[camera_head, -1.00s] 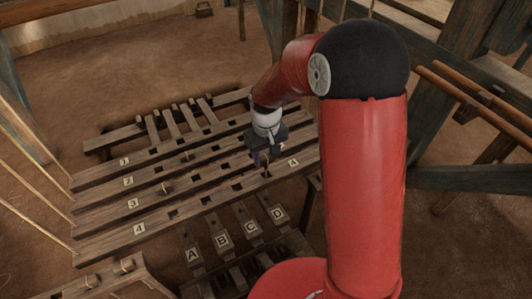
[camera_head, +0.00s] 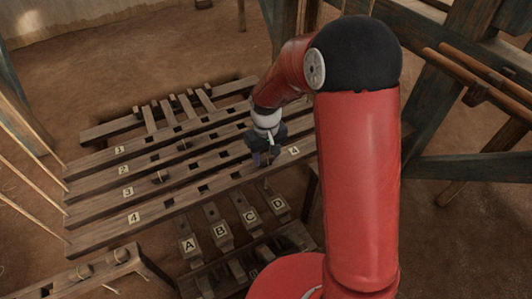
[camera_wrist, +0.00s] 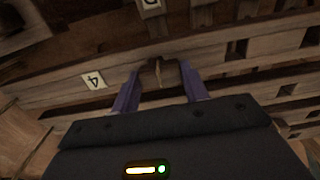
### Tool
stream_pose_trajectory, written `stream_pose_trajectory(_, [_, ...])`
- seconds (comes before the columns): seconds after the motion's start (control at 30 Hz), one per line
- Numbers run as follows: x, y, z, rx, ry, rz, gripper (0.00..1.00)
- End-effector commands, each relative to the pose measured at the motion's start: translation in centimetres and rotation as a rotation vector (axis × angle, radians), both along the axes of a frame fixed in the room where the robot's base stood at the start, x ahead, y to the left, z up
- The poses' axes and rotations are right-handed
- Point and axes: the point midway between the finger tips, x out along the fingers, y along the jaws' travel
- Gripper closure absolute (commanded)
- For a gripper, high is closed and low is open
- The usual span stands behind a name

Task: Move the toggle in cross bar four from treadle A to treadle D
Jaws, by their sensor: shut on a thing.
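Cross bar four (camera_head: 100,239) is the front wooden bar, labelled 4 at both ends. My gripper (camera_head: 262,160) is at its right end, above the hole in line with treadle D (camera_head: 279,206). In the wrist view my gripper (camera_wrist: 160,74) has one purple finger on each side of a small brown wooden toggle (camera_wrist: 158,75) and is shut on it. The toggle's lower part is hidden, so how deep it sits in the bar I cannot tell. Treadle A (camera_head: 187,246) is at the left of the treadle row.
Cross bars three, two and one lie parallel behind bar four; a toggle (camera_head: 158,178) stands in bar three. Treadles B (camera_head: 220,232) and C (camera_head: 249,218) lie between A and D. A dark loom post and beams (camera_head: 440,178) stand at the right.

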Motion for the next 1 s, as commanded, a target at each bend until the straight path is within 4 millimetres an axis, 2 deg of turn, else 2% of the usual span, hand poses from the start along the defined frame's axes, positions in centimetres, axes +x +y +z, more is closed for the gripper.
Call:
stream_pose_trajectory(0.47, [-0.01, 0.0, -0.06, 0.0, 0.0, 0.0, 0.77])
stream_pose_trajectory(0.5, [-0.01, 0.0, -0.06, 0.0, 0.0, 0.0, 0.53])
stream_pose_trajectory(0.67, [0.0, 0.0, -0.05, 0.0, 0.0, 0.0, 0.32])
stream_pose_trajectory(1.0, [0.03, 0.0, 0.37, 0.0, -0.001, 0.0, 0.3])
